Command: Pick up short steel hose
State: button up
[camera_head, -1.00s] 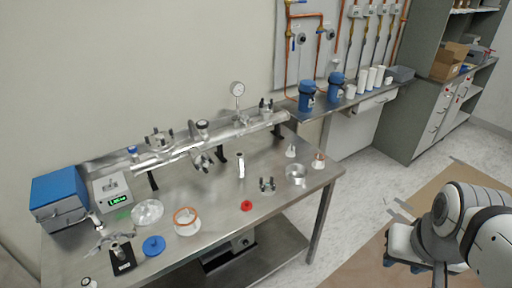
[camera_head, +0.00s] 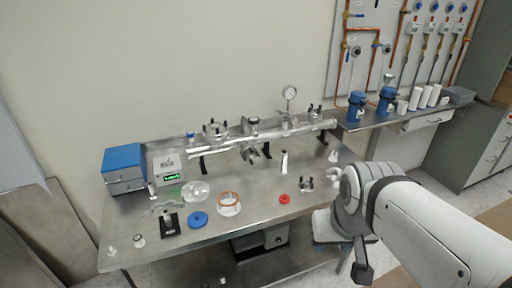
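A short silver upright cylinder (camera_head: 284,162) stands near the middle of the steel table; it may be the short steel hose, but it is too small to be sure. My arm (camera_head: 430,225) reaches in from the lower right, over the table's right front corner, apart from the cylinder.
The steel table (camera_head: 240,236) also holds a long metal tube assembly (camera_head: 265,138), a blue box (camera_head: 122,164), an orange-rimmed part (camera_head: 229,205), a blue disc (camera_head: 198,219), a red ring (camera_head: 284,199) and a clamp (camera_head: 306,184). A side bench (camera_head: 405,123) stands behind at the right.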

aim_at(284, 153)
jog(key=i, duration=1)
jog(key=u, duration=0.05)
